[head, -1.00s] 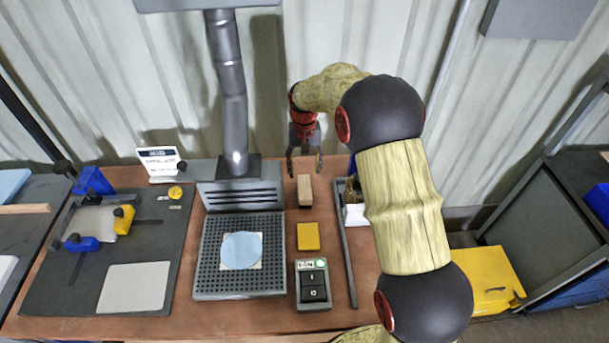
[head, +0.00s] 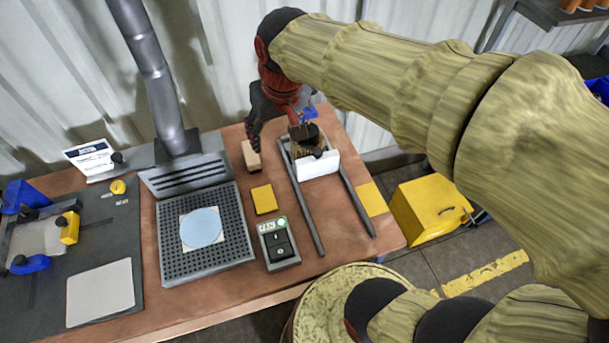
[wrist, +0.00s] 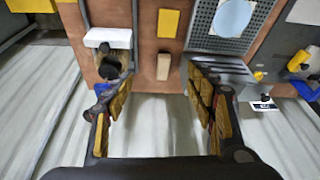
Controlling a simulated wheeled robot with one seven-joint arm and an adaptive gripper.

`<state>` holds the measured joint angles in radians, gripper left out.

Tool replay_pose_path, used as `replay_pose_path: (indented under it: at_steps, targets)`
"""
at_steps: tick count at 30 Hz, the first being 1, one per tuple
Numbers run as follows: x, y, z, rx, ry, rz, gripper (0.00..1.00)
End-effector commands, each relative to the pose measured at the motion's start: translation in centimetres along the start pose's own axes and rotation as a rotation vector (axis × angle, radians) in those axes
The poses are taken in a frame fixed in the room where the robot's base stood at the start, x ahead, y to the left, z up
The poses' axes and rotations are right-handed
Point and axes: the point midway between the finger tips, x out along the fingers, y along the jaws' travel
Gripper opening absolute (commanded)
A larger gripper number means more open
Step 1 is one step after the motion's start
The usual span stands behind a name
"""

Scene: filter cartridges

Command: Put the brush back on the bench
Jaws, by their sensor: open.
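A tan wooden block (head: 251,155), which looks like the brush, lies on the brown bench (head: 300,238) behind a yellow pad (head: 264,199). No bristles can be made out. It also shows in the wrist view (wrist: 163,66), between the fingers' lines but beyond their tips. My gripper (head: 276,132) is open and empty above the back of the bench, behind and to the right of the block. One finger appears close to the block in the head view; contact cannot be told. Both fingers show in the wrist view (wrist: 163,90).
A brown and black part with a white plate (head: 318,165) stands between two dark rails (head: 306,212), close right of my gripper. A perforated tray (head: 205,262) with a blue disc and a switch box (head: 279,246) stand left and in front. The wall is close behind.

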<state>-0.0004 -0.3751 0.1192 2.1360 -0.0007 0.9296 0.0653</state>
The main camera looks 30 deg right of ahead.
Motion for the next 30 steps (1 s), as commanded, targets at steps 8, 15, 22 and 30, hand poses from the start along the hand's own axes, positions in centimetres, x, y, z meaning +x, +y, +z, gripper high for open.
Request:
replay_pose_path:
  at_steps: [8, 15, 22, 30]
  targets:
    - [-3.3, 0.6, 9.0, -0.045, 0.117, -0.005, 0.56]
    - [-3.4, 0.8, 12.3, -0.063, 0.159, -0.006, 0.56]
    - [-3.3, 0.8, 12.5, -0.065, 0.159, -0.006, 0.56]
    - [-1.6, 0.8, 13.1, -0.064, 0.159, -0.006, 0.56]
